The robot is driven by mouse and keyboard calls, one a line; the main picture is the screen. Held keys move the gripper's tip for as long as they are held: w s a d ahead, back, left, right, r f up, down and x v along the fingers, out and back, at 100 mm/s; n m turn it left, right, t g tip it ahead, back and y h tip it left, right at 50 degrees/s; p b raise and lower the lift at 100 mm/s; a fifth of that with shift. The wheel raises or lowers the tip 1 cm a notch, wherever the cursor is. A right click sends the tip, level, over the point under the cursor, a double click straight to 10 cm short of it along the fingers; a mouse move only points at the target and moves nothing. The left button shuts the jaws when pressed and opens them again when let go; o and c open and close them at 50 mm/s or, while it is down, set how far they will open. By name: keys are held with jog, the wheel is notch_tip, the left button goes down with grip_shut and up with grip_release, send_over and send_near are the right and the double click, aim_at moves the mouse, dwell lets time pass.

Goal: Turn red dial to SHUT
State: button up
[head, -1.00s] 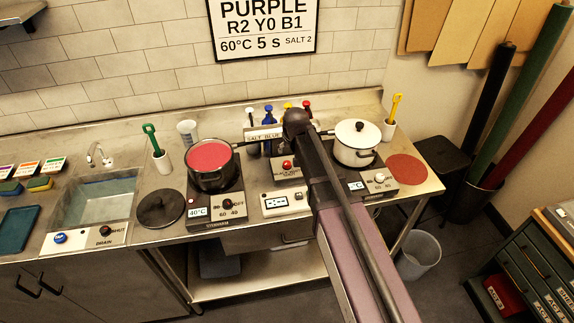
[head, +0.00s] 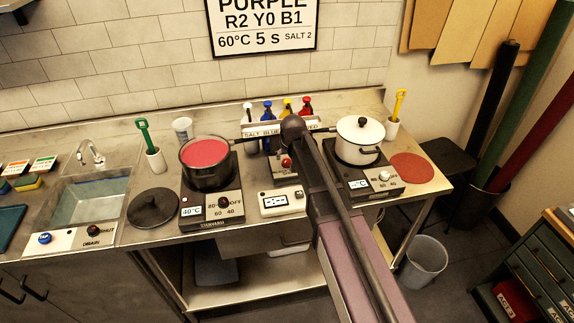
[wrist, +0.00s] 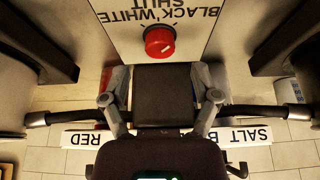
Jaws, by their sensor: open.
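The red dial (head: 287,162) is on a small panel between the two hot plates, partly covered by my arm in the head view. In the wrist view the red dial (wrist: 160,42) sits on a pale panel with upside-down black lettering: SHUT above it, BLACK and WHITE to the sides. A pale mark on its face points to the lower right of the picture. My gripper (wrist: 165,80) is open and empty, its grey fingers spread wide, just below the dial in that view and apart from it. My arm hides its fingers in the head view.
A dark pot of red liquid (head: 207,160) stands left of the dial and a white lidded pot (head: 358,140) right. Their dark handles reach toward my gripper. Bottles (head: 267,110) stand behind. Another red knob (head: 95,230), marked DRAIN and SHUT, is by the sink.

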aim_at(287, 161)
jog(key=shift+b+x, duration=1.4)
jog(key=shift+x, duration=0.45)
grip_shut()
